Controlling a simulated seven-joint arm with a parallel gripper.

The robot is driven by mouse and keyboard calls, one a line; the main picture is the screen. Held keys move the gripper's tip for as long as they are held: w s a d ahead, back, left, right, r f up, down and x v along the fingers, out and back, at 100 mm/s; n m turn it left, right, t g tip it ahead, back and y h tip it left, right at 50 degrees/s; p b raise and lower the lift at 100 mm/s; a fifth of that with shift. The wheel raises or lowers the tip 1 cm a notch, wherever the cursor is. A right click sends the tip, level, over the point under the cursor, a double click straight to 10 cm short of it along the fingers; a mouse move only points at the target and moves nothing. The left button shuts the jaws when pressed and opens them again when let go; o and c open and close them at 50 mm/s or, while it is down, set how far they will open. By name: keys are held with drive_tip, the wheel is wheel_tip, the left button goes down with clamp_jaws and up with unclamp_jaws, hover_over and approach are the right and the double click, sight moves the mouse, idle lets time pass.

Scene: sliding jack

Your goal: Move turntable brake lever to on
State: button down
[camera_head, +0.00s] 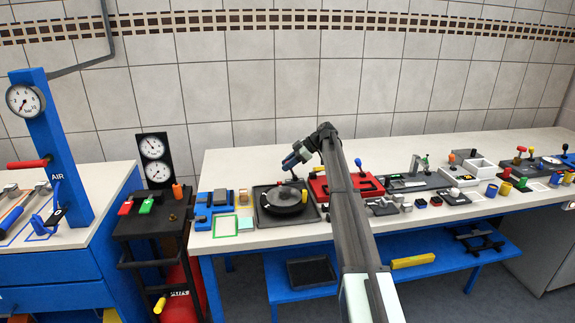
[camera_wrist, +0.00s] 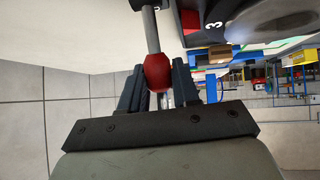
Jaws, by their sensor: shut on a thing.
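The turntable (camera_head: 283,197) is a dark round disc on a dark square base on the white bench. In the wrist view part of it shows at the top right as a dark block with a grey disc (camera_wrist: 270,22) and a white "3". The brake lever is a grey rod with a red knob (camera_wrist: 157,72), which sits between my fingers. My gripper (camera_wrist: 160,85) is shut on that red knob. In the head view my gripper (camera_head: 290,160) is over the back of the turntable. The knob and any on/off marking cannot be made out there.
A red panel (camera_head: 318,190) with levers stands right of the turntable, close to my arm. Blue blocks (camera_head: 203,212) and a green-edged square (camera_head: 225,226) lie to its left. The tiled wall (camera_head: 250,90) rises behind. Several more fixtures line the bench to the right.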

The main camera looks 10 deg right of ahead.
drive_tip(key=shift+d+r+y, duration=0.15)
drive_tip(key=shift+d+y, duration=0.5)
drive_tip(key=shift+y, duration=0.3)
drive_tip(key=shift+d+r+y, duration=0.1)
drive_tip(key=shift+d+y, duration=0.55)
drive_tip(key=shift+y, duration=0.3)
drive_tip(key=c, duration=0.9)
unclamp_jaws()
drive_tip(key=v, duration=1.3)
drive_tip(key=shift+s+d+r, duration=0.2)
drive_tip(key=shift+d, duration=0.15)
